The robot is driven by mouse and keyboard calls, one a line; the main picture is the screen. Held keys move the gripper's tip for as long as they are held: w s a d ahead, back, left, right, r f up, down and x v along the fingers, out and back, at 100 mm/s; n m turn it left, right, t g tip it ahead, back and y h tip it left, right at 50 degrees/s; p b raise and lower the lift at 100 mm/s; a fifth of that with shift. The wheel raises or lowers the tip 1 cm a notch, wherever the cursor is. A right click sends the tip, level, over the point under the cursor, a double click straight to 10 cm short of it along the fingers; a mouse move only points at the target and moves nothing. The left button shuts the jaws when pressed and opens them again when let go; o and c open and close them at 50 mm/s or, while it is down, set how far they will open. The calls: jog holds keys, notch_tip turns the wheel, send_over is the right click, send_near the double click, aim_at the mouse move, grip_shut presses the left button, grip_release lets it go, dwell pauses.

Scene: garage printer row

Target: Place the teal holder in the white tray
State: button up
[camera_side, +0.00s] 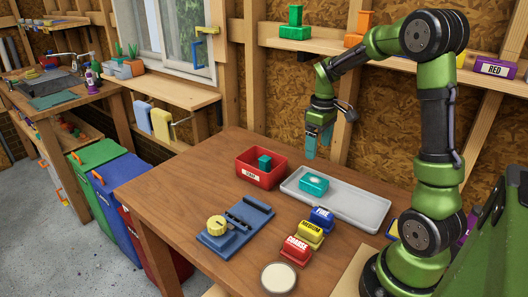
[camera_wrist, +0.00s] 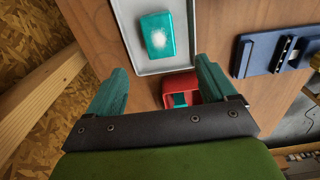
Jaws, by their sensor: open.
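A bright teal block (camera_side: 313,184) with a pale patch on top lies in the left part of the light grey-white tray (camera_side: 345,211). In the wrist view the teal block (camera_wrist: 156,38) rests inside the tray (camera_wrist: 127,22), clear of its rim. A darker teal piece (camera_side: 264,162) sits in a red bin (camera_side: 250,176); I cannot tell which teal piece is the holder. My gripper (camera_side: 318,146) is open and empty, raised above the back of the table behind the red bin and tray. Its teal fingers (camera_wrist: 162,66) show apart in the wrist view, touching neither piece.
A blue fixture with a yellow knob (camera_side: 235,228) stands at the table's front left. Blue, yellow and red labelled blocks (camera_side: 310,234) line up in front of the tray. A round pale disc (camera_side: 279,277) lies near the front edge. The wooden table (camera_side: 185,195) is clear at left.

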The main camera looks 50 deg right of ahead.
jog(key=s+a+r+m+t, duration=0.1)
jog(key=s+a+r+t, duration=0.1)
jog(key=a, duration=0.5)
jog(key=s+a+r+m+t+y, duration=0.1)
jog(key=s+a+r, duration=0.3)
jog(key=a, duration=0.4)
jog(key=s+a+r+m+t+y, duration=0.1)
jog(key=s+a+r+m+t, duration=0.1)
jog(key=a, duration=0.6)
notch_tip(320, 180, up, 2)
jog(key=shift+s+r+t, duration=0.1)
jog(key=shift+s+t, duration=0.4)
jog(key=shift+t, duration=0.6)
